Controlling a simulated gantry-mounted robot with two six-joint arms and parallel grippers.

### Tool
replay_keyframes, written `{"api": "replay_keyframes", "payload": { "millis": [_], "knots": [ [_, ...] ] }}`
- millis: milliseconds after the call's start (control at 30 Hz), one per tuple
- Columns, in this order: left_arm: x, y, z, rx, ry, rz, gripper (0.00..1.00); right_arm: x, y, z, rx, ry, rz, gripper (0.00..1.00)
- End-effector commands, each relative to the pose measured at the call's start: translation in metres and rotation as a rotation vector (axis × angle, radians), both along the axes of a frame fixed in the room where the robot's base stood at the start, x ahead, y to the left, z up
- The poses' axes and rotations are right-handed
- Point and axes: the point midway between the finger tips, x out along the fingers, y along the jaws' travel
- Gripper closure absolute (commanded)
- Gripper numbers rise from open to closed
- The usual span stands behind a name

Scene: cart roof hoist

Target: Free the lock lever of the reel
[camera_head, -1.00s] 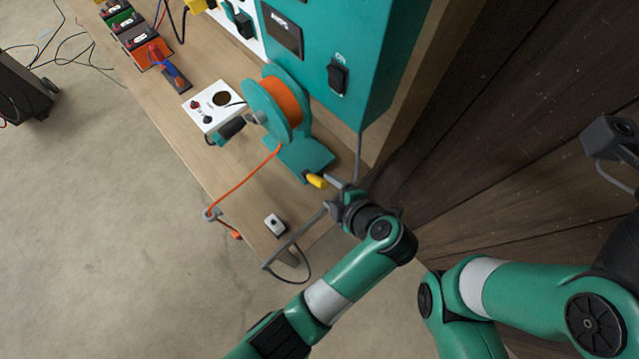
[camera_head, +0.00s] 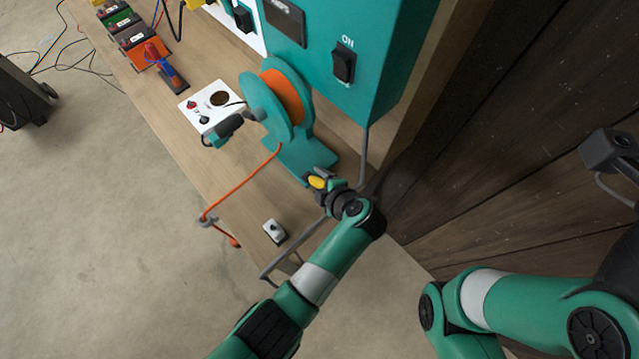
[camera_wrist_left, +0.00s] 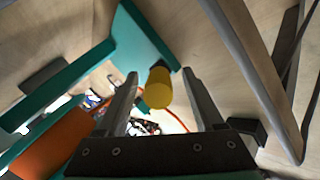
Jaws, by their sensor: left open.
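The teal reel (camera_head: 257,100), wound with orange cord (camera_head: 283,96), stands on a teal base plate (camera_head: 308,160) on the wooden bench. The yellow grip of the lock lever (camera_head: 317,182) shows at the base's near end. In the left wrist view, the yellow lever grip (camera_wrist_left: 158,88) lies between the fingers, with a visible gap on the right; contact on the left cannot be told. My left gripper (camera_head: 326,184) is open around the lever, and its fingers (camera_wrist_left: 160,78) stand either side of it. The lever's far end is partly hidden. My right gripper is out of view.
A teal cabinet with an ON switch (camera_head: 344,62) stands behind the reel. A white box (camera_head: 211,105) is left of it. A small grey switch box (camera_head: 274,230) sits near the bench's end. The orange cord runs to a guide (camera_head: 207,221) at the bench edge. Dark planks lie at right.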

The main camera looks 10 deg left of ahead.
Motion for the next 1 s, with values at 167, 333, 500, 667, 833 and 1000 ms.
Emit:
{"api": "replay_keyframes", "payload": {
  "millis": [167,333,500,667,833,1000],
  "knots": [
    [0.0008,0.0004,0.0000,-0.001,-0.001,0.000,0.31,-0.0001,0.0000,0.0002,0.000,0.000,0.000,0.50],
    [0.0008,0.0002,0.0002,0.000,-0.001,-0.001,0.51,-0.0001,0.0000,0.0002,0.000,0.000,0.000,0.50],
    [0.0006,0.0002,0.0002,0.000,-0.001,0.000,0.81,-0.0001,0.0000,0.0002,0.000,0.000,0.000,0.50],
    [0.0006,0.0002,0.0001,0.000,-0.001,0.000,1.00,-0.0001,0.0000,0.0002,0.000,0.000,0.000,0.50],
    [0.0004,0.0001,0.0001,0.000,0.000,0.000,1.00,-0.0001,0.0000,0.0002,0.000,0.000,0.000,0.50],
    [0.0004,0.0001,0.0001,0.000,0.000,0.000,1.00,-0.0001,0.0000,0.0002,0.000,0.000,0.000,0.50]
  ]
}}
